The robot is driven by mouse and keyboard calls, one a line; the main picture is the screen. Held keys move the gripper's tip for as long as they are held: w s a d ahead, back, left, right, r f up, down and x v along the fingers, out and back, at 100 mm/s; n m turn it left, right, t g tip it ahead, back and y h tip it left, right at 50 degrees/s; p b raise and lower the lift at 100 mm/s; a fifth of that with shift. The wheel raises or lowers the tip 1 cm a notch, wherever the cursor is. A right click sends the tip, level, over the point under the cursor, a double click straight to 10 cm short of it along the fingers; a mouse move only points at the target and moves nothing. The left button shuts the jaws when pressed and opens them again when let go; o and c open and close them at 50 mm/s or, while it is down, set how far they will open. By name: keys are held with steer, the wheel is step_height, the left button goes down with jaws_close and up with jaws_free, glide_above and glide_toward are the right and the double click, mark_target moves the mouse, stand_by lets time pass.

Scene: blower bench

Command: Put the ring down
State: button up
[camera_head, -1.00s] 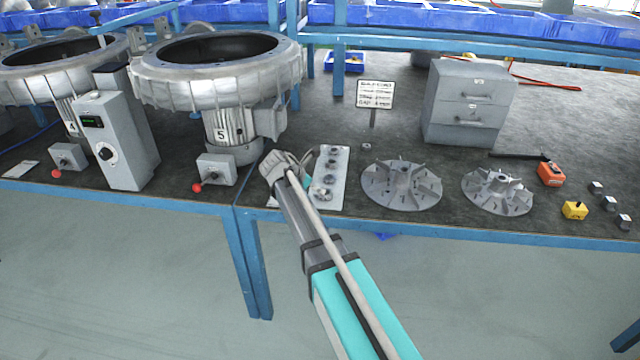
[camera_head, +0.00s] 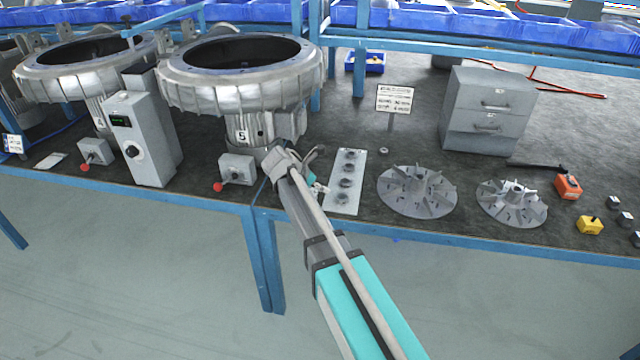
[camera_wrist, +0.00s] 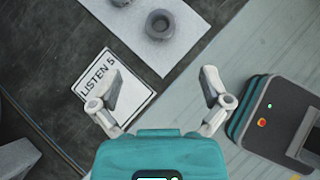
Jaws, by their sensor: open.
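My gripper (camera_wrist: 160,95) is open and empty in the wrist view, its two fingers spread apart. Several dark grey rings stand in a row on a white plate (camera_head: 337,206) at the bench's front; one ring (camera_head: 344,183) is near the middle of the row. In the wrist view, a ring (camera_wrist: 160,23) sits on the plate (camera_wrist: 188,40), beyond the fingertips, and another is cut by the top edge. In the head view my gripper (camera_head: 318,188) is just left of the plate. No ring is between the fingers.
A card reading LISTEN 5 (camera_wrist: 88,85) lies beside the plate, partly behind the left finger. A switch box (camera_head: 238,168) with a red knob and blower 5 (camera_head: 240,95) stand left. Two finned impellers (camera_head: 416,190) (camera_head: 512,203) lie right.

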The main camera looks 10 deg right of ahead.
stand_by(0.4)
steer(key=s+d+f+m+g+y, duration=0.1)
steer(key=s+d+m+y, duration=0.1)
steer(key=s+m, duration=0.5)
steer(key=s+d+f+m+g+y, duration=0.1)
steer(key=s+d+f+m+y, duration=0.1)
steer(key=s+m, duration=0.6)
steer(key=s+d+f+m+g+y, duration=0.2)
steer(key=s+d+m+y, duration=0.1)
steer(key=s+m, duration=0.5)
steer(key=shift+s+d+f+y, duration=0.25)
steer(key=shift+s+d+y, duration=0.2)
steer(key=shift+s, duration=0.65)
step_height(320, 180, up, 9)
steer(key=p, duration=0.9)
steer(key=shift+a, duration=0.1)
